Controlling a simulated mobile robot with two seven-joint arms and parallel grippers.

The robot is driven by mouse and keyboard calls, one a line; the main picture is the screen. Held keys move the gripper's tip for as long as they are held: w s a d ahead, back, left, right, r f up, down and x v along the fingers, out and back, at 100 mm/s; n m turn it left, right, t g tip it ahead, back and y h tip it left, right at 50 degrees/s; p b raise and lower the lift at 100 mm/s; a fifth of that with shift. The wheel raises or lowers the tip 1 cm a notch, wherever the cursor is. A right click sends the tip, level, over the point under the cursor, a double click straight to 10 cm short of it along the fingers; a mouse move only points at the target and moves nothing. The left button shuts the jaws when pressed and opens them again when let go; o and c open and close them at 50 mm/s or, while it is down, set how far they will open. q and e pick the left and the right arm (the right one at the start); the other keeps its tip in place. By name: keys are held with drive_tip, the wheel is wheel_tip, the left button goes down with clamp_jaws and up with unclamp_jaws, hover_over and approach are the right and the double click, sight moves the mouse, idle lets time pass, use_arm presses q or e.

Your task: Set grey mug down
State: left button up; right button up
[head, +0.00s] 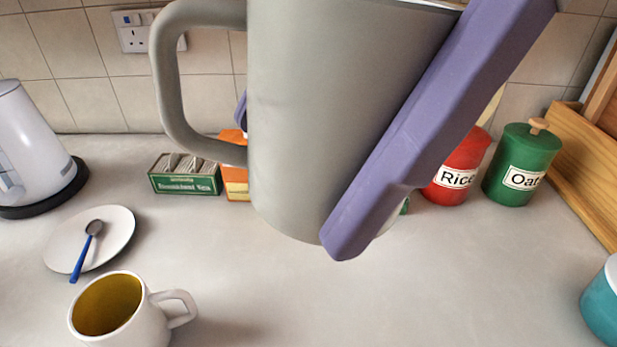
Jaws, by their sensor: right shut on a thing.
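The grey mug (330,110) is large and close in the upper middle of the head view, with its handle to the left. It appears held above the worktop (300,290), tilted slightly. My right gripper (295,165) is shut on the grey mug. One purple finger lies diagonally across the mug's right side, and a small bit of purple shows at its left edge behind the handle. The mug's rim is mostly cut off by the top of the picture. My left gripper is not in view.
A white mug (143,322) of yellow-brown liquid stands at front left, near a saucer (118,222) with a blue-handled spoon (86,250). Behind are a kettle (32,140), tea box (184,176), red Rice tin (455,178) and green Oats tin (520,165). The front middle worktop is clear.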

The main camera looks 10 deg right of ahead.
drive_tip(key=shift+h, duration=0.6)
drive_tip(key=f+b, duration=0.1)
drive_tip(key=f, duration=0.1)
drive_tip(key=d+f+b, duration=0.1)
drive_tip(key=f, duration=0.1)
drive_tip(key=w+d+f+b, duration=0.1)
drive_tip(key=f, duration=0.1)
drive_tip(key=shift+f+b, duration=0.4)
clamp_jaws()
wheel_tip(320, 180, down, 15)
drive_tip(key=shift+f+b, duration=0.1)
drive_tip(key=shift+b, duration=0.45)
use_arm(q)
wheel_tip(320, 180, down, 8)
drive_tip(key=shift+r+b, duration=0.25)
drive_tip(key=shift+b, duration=0.05)
use_arm(e)
drive_tip(key=shift+f, duration=2.3)
drive_tip(key=shift+f, duration=0.15)
drive_tip(key=o, duration=1.6)
unclamp_jaws()
